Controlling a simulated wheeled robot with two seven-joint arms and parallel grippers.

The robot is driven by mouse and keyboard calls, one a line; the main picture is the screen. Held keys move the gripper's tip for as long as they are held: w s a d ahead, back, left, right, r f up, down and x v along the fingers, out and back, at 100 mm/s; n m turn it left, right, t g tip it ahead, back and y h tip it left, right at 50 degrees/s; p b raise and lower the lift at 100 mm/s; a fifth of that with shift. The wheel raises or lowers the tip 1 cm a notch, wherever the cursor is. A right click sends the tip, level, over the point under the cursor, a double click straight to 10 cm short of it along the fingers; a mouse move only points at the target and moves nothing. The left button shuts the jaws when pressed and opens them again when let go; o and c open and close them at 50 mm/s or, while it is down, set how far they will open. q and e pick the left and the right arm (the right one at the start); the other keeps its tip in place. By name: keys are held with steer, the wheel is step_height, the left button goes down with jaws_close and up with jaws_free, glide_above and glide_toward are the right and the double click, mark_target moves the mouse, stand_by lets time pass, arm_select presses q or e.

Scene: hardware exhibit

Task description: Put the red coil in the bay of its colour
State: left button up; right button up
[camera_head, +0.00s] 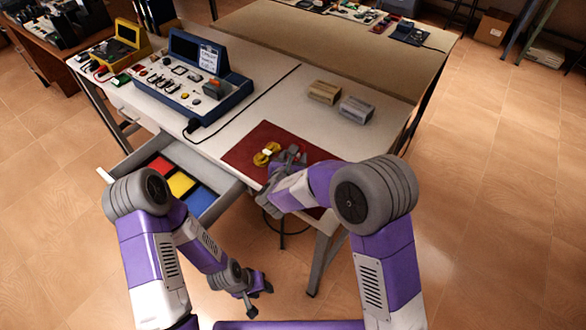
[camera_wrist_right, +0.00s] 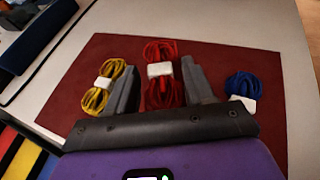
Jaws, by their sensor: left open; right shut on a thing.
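The red coil (camera_wrist_right: 160,52), bound with a white band, is between the two fingers of my right gripper (camera_wrist_right: 161,88), which is shut on it over the dark red mat (camera_wrist_right: 240,60). I cannot tell if the coil touches the mat. In the head view my right gripper (camera_head: 288,160) is at the mat, partly hidden by its own arm. The open drawer (camera_head: 226,190) at the table's front has a red bay (camera_head: 158,165), a yellow bay (camera_head: 181,184) and a blue bay (camera_head: 201,201). My left gripper (camera_head: 259,296) is open and empty, low in front of the table.
A yellow coil (camera_wrist_right: 103,87) lies left of the right gripper and a blue coil (camera_wrist_right: 243,87) right of it, both on the mat. A blue console (camera_head: 200,85) stands behind the drawer. Two small boxes, one tan (camera_head: 324,92) and one grey (camera_head: 356,110), stand behind the mat.

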step_height(320, 180, down, 4)
steer(key=shift+b, duration=0.65)
steer(key=shift+r, duration=0.15)
steer(key=shift+f, duration=0.2)
steer(key=o, duration=1)
